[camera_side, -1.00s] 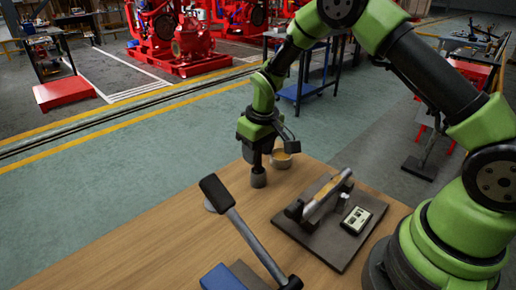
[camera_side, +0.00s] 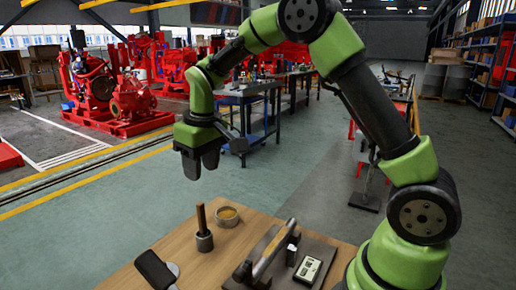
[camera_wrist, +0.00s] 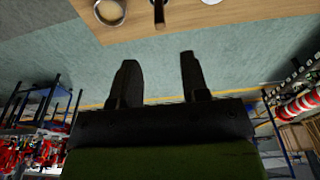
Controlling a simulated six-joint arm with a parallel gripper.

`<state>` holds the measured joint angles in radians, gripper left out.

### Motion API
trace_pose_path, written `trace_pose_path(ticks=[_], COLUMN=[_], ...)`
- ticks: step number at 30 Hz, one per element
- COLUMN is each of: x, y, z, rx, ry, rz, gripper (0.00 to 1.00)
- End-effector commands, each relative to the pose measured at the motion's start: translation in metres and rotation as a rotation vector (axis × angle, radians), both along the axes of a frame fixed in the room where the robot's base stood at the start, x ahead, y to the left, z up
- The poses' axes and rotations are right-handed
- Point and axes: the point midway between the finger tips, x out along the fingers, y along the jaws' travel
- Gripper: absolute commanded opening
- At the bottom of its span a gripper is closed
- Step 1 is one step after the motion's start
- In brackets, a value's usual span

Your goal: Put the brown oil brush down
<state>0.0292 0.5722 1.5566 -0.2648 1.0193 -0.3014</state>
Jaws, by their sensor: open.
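In the wrist view the brush (camera_wrist: 159,14) shows at the top edge, beyond my fingertips. My gripper (camera_side: 201,172) is above the brush, clear of it, with open jaws and nothing between them. In the wrist view both fingers of my gripper (camera_wrist: 157,68) are spread with a clear gap.
A round bowl with tan contents (camera_side: 228,215) stands right of the cup. A dark board (camera_side: 318,251) holds a metal part (camera_side: 273,250) and a small white-faced device (camera_side: 308,269). A black-headed tool (camera_side: 154,269) is at the front left. Air around my gripper is free.

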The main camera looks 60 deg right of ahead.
Motion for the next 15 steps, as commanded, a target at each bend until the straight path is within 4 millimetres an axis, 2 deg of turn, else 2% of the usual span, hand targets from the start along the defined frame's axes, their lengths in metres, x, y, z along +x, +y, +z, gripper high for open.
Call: trace_pose_path(ticks=[5, 9, 12, 15], x=[-0.025, -0.069, -0.105, -0.141], y=[0.006, 0.015, 0.02, 0.026], z=[0.041, 0.082, 0.103, 0.115], rx=[0.031, 0.082, 0.125, 0.172], ry=[-0.075, -0.167, -0.235, -0.3], rz=[-0.045, -0.112, -0.159, -0.206], gripper=[0.42, 0.42, 0.42, 0.42])
